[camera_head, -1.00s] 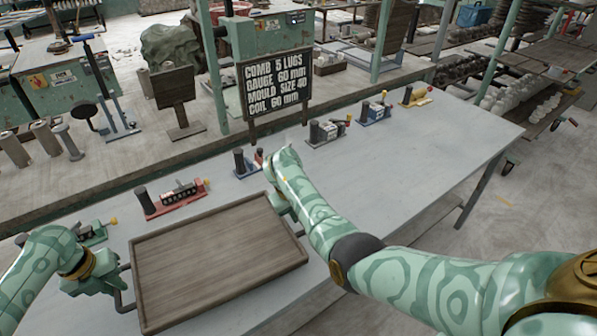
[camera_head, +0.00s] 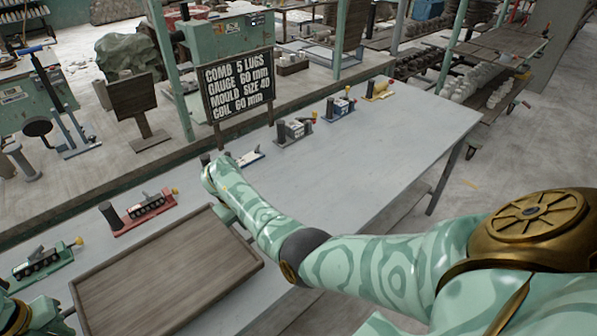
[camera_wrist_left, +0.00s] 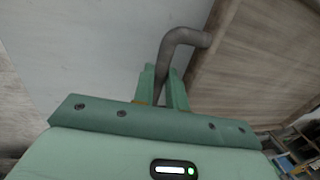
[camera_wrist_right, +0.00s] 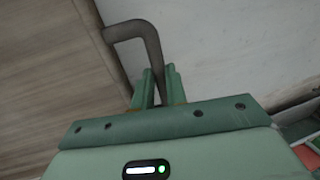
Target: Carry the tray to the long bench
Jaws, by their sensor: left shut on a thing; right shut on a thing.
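The tray (camera_head: 165,272) is a brown wooden board with a low rim, at the lower left of the head view over the near side of a long grey bench (camera_head: 365,165). Its surface looks empty. I cannot tell whether it touches the bench. My left gripper (camera_wrist_left: 162,72) is shut on the tray's bent grey handle (camera_wrist_left: 178,40) at one side; in the head view it is at the lower left corner, partly cut off. My right gripper (camera_wrist_right: 160,72) is shut on the opposite handle (camera_wrist_right: 135,28). In the head view, my right arm hides that handle.
Several small devices stand along the bench's far side, including a green one (camera_head: 45,262), a red one (camera_head: 145,210) and a yellow one (camera_head: 378,90). A black sign (camera_head: 238,88) stands behind them. The bench's right half is mostly clear. A rack (camera_head: 500,65) stands at the upper right.

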